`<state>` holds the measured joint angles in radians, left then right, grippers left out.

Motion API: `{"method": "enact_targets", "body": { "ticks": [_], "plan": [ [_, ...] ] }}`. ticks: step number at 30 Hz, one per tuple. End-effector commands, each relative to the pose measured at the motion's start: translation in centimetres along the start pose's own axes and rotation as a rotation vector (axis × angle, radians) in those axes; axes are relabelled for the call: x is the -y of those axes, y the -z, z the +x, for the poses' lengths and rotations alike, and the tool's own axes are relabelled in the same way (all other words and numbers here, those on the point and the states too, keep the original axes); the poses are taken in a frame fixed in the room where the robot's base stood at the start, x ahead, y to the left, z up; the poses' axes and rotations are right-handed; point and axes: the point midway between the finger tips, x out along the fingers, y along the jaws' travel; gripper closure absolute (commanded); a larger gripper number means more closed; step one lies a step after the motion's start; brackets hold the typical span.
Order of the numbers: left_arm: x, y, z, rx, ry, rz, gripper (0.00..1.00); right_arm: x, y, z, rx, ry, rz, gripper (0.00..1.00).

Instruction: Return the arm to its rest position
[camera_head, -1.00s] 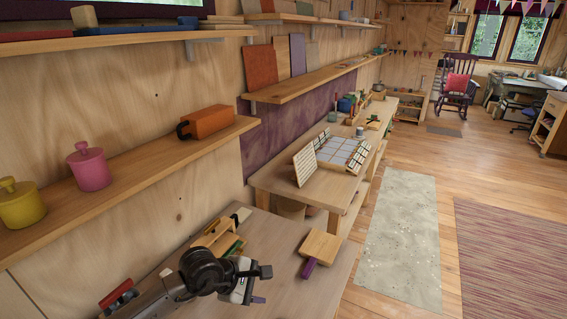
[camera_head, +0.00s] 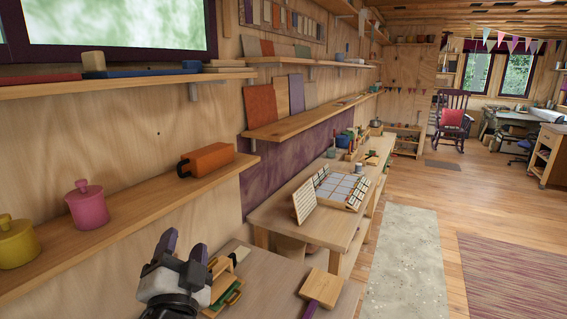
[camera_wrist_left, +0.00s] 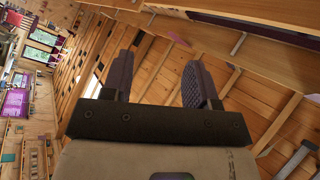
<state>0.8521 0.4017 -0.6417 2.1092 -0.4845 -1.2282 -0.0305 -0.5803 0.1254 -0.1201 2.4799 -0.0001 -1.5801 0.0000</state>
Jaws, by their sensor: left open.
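My left gripper (camera_head: 184,246) is at the bottom left of the head view, above the near workbench (camera_head: 268,277), with its fingers pointing up. The fingers are apart with nothing between them. In the left wrist view the two dark fingers of my left gripper (camera_wrist_left: 160,85) also stand apart and empty, with the wooden ceiling (camera_wrist_left: 170,62) behind them. My right gripper is in neither view.
A wall shelf (camera_head: 140,200) close to my left gripper holds an orange box (camera_head: 207,160), a pink jar (camera_head: 87,205) and a yellow jar (camera_head: 17,243). The floor (camera_head: 425,183) to the right is largely open.

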Motion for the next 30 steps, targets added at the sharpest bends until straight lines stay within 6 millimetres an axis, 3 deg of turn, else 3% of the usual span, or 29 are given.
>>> {"method": "enact_targets", "body": {
  "ticks": [1, 3, 7, 17, 21, 24, 30],
  "plan": [
    [-2.1, -2.9, -2.0, 0.122, -0.115, -0.111, 0.46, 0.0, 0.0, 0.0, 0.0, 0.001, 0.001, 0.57],
    [-4.6, -6.2, -4.9, 0.267, -0.263, -0.218, 0.46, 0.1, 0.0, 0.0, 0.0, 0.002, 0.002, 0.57],
    [-8.5, -10.7, -10.5, 0.433, -0.474, -0.338, 0.46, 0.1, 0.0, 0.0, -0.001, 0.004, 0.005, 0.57],
    [-14.1, -20.0, -23.3, 0.724, -0.682, -0.529, 0.46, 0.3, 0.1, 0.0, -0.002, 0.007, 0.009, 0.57],
    [-16.4, -24.3, -29.6, 0.902, -0.734, -0.546, 0.46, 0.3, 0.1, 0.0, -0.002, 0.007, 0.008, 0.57],
    [-17.7, -26.5, -33.8, 1.011, -0.774, -0.543, 0.46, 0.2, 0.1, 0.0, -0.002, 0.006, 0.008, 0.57],
    [-19.4, -28.6, -41.0, 1.165, -0.857, -0.524, 0.46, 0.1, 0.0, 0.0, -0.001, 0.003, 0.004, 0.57]
  ]
}}
